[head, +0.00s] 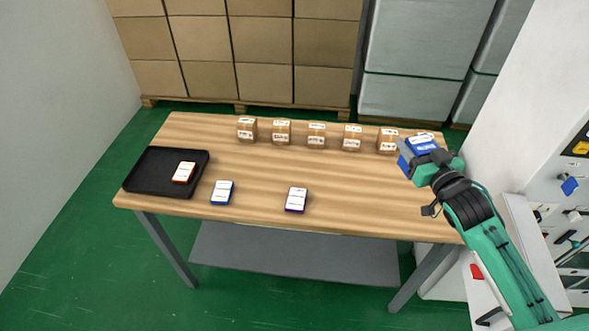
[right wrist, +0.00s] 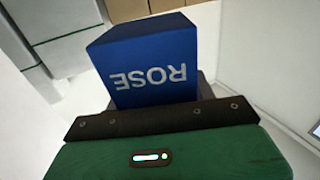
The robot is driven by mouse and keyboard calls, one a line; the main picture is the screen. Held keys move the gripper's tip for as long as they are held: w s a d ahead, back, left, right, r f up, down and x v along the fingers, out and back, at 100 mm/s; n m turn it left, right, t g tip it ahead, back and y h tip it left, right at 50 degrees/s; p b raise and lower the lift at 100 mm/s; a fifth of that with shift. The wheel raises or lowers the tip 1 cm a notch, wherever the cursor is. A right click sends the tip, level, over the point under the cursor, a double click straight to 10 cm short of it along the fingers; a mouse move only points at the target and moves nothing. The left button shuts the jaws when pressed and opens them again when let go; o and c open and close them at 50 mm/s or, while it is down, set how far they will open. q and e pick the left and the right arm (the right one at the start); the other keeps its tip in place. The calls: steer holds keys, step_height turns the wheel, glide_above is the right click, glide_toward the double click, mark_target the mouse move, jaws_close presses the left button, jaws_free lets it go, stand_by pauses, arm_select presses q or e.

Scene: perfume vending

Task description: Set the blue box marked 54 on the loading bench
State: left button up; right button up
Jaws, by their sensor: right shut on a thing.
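My right gripper (head: 418,160) is shut on a blue box (head: 421,143). The box is held over the right end of the wooden bench (head: 350,190); I cannot tell how far above the top it is. In the right wrist view the blue box (right wrist: 150,65) fills the middle, with the word ROSE upside down on its face. The number 54 cannot be read in either view. My left gripper is not in view.
Several brown boxes (head: 317,136) stand along the bench's back edge. A black tray (head: 142,172) at the left holds a red box (head: 183,172). A blue box (head: 222,192) and a purple box (head: 296,199) lie near the front. A white cabinet (head: 520,150) stands at the right.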

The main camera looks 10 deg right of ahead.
steer(key=shift+w+d+r, duration=0.2)
steer(key=shift+w+d, duration=0.05)
steer(key=shift+d, duration=0.1)
step_height(320, 180, down, 20)
steer(key=shift+r+p, duration=0.1)
steer(key=shift+p, duration=0.65)
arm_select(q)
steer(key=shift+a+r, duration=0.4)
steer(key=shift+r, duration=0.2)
arm_select(e)
steer(key=shift+f, duration=0.2)
steer(key=o, duration=1)
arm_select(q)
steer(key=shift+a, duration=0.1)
arm_select(e)
steer(key=shift+o, duration=0.2)
steer(key=shift+s+r, duration=0.1)
steer(key=shift+s, duration=0.05)
